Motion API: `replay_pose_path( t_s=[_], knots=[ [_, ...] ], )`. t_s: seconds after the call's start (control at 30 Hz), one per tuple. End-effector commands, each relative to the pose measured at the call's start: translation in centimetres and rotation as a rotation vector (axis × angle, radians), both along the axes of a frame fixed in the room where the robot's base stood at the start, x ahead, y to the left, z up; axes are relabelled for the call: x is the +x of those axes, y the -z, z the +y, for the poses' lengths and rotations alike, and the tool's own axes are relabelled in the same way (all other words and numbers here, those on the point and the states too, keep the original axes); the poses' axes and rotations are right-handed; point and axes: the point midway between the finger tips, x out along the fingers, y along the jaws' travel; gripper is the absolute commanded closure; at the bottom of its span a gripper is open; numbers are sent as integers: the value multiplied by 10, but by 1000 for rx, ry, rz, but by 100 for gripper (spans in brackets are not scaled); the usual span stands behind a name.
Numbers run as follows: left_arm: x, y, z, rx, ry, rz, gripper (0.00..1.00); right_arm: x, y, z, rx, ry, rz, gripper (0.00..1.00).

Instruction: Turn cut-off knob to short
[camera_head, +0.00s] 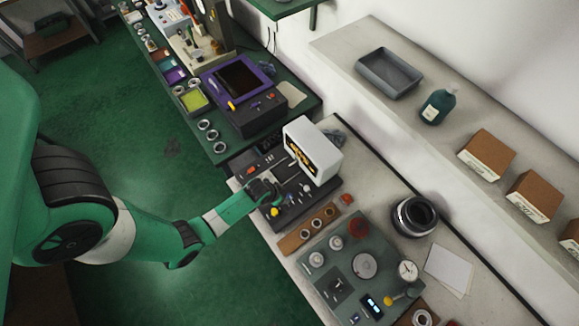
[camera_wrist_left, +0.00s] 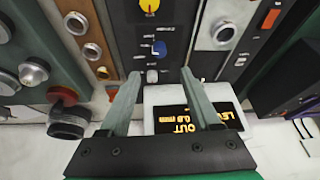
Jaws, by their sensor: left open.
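A measuring unit with a white display box (camera_head: 315,150) stands on the bench. Its lit screen also shows in the left wrist view (camera_wrist_left: 195,118). On its dark panel, the left wrist view shows a yellow knob (camera_wrist_left: 149,6), a blue knob (camera_wrist_left: 159,47) and a small pale knob (camera_wrist_left: 152,76) in a line. Their labels are too small to read, so I cannot tell which is the cut-off knob. My left gripper (camera_wrist_left: 160,74) is open and empty above the panel, its fingers on either side of the pale knob. In the head view it (camera_head: 264,190) covers part of the panel. My right gripper is not in view.
A brown strip with rings (camera_head: 292,241) and a grey-green panel with dials (camera_head: 325,278) lie beside the unit. A black ring (camera_head: 414,216) stands behind them. A purple-framed device (camera_head: 238,80) is on the farther bench. A shelf (camera_head: 345,45) runs along the wall.

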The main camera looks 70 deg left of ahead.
Motion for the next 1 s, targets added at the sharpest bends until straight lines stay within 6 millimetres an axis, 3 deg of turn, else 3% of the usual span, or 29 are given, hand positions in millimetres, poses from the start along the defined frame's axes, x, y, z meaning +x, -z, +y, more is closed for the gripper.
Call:
replay_pose_path(
  t_s=[0.27, 0.5, 0.9, 1.0],
  knots=[
    [19, 58, 10, 0, 0, -1, 36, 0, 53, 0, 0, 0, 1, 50],
    [34, 95, 19, 0, 1, 0, 36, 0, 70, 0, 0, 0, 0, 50],
    [38, 102, 21, 1, 1, -1, 36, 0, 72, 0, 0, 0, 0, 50],
    [38, 102, 21, 1, 1, -1, 54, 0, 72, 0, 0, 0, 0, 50]
  ],
)
